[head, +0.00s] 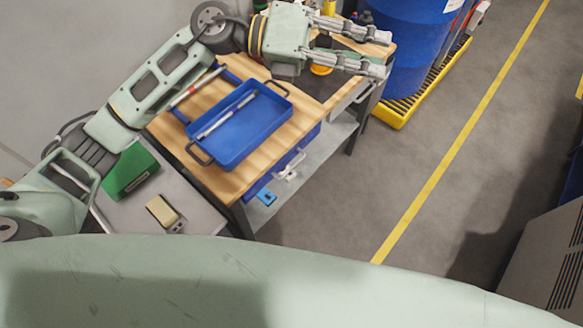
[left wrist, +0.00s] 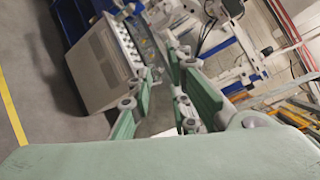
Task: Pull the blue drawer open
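The blue drawer (head: 310,139) shows as a narrow blue front under the right edge of the wooden-topped workbench (head: 228,184) in the head view. A pale handle-like piece (head: 289,168) is at its front. From above I cannot tell exactly how far the drawer stands out. My left gripper (head: 386,52) is above the far end of the bench, well apart from the drawer, with its two fingers spread and nothing between them. Its spread fingers also show in the left wrist view (left wrist: 162,72); the drawer does not show there. My right gripper is not in view.
A blue tray (head: 242,140) with a rod in it lies on the bench. A green box (head: 130,172) stands on a grey surface at left. A blue barrel (head: 412,45) stands on a yellow pallet (head: 398,112). The floor right of the bench is clear.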

